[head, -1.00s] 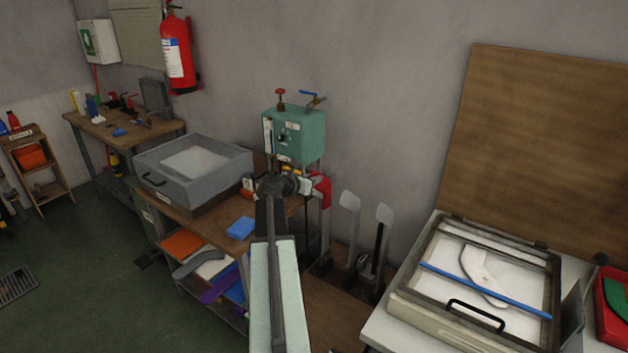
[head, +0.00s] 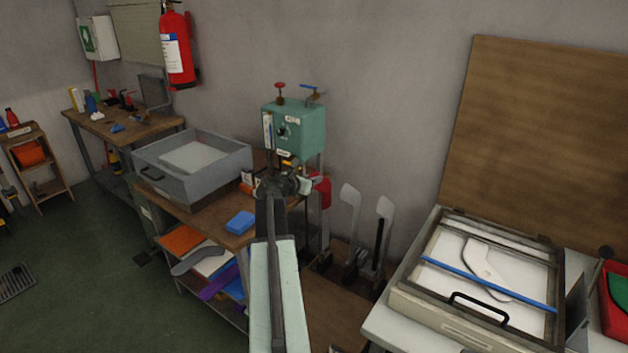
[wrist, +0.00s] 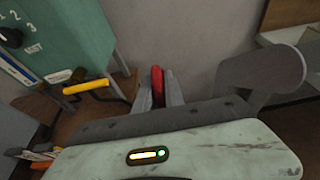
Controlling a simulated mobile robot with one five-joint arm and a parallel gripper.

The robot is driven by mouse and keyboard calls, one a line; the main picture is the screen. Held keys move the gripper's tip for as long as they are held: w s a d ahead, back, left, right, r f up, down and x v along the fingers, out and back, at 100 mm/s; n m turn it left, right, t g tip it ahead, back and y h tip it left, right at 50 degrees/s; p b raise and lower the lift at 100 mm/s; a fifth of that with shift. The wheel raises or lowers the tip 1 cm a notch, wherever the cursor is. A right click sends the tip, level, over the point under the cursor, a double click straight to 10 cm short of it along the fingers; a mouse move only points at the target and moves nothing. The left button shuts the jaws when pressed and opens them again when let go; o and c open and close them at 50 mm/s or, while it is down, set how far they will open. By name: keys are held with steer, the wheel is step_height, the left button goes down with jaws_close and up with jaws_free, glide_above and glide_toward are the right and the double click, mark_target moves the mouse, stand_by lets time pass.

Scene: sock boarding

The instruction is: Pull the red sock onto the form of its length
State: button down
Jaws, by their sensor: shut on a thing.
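The red sock (head: 322,190) shows as a small red patch just right of my gripper (head: 304,186) in the head view, at the top of a tall upright form (head: 325,235). In the wrist view the red sock (wrist: 157,82) lies between the fingertips of my gripper (wrist: 158,88), which is shut on it. How far the sock sits over the form is hidden. Two bare pale forms stand to its right, one in the middle (head: 350,215) and one at the right (head: 384,220). A grey form (wrist: 262,76) fills the right of the wrist view.
A green control box (head: 293,130) with valves stands close behind my gripper; its yellow handle (wrist: 86,88) is near in the wrist view. A framed tray (head: 450,320) stands at right.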

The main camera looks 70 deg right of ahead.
steer(key=shift+f, duration=0.3)
steer(key=c, duration=1.3)
jaws_free()
steer(key=shift+c, duration=0.2)
steer(key=p+v, duration=0.2)
steer(key=v, duration=0.6)
